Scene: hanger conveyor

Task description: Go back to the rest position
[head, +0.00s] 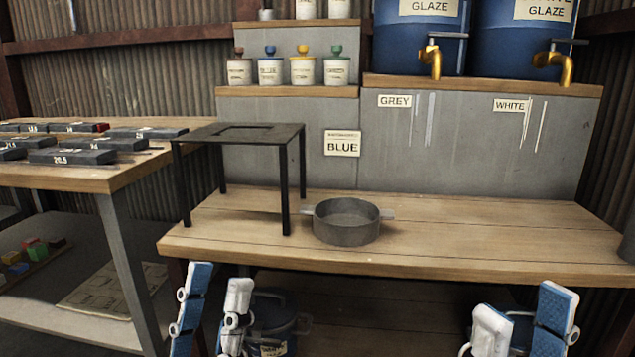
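My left gripper (219,278) is at the lower left of the head view, in front of the bench's front edge. Its two blue and white fingers stand upright and apart, with nothing held between them. My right gripper (517,303) is at the lower right, also in front of the bench. Its fingers are apart and nothing shows between them. Both grippers are low in the picture and clear of the bench top. Their lower parts are cut off by the frame.
The wooden bench (480,235) carries a grey two-handled pot (347,232) and a black stand (288,160). Blue glaze barrels (417,45) with brass taps stand on a shelf. A side table (75,178) with dark blocks is left. A blue bucket (275,315) is behind my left gripper.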

